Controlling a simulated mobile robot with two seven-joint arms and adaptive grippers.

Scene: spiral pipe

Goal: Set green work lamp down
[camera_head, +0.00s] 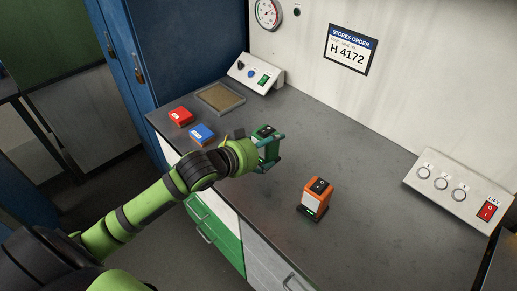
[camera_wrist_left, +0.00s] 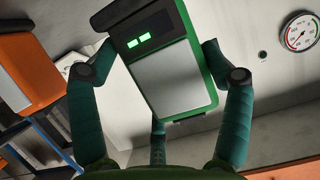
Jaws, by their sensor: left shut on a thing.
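The green work lamp (camera_head: 267,134) is in my left gripper (camera_head: 268,152), over the grey worktop near its front edge. In the left wrist view the lamp (camera_wrist_left: 172,80) fills the middle, with a pale panel and two lit green marks on its dark end. The teal fingers of the left gripper (camera_wrist_left: 160,95) close on it from both sides. I cannot tell whether the lamp's base touches the worktop. My right gripper is in neither view.
An orange lamp-like unit (camera_head: 317,195) stands to the right on the worktop (camera_head: 365,220). A red box (camera_head: 181,116), a blue box (camera_head: 201,133) and a shallow tray (camera_head: 220,97) lie to the left. Control boxes (camera_head: 256,74) (camera_head: 447,189) line the wall. The worktop's middle is clear.

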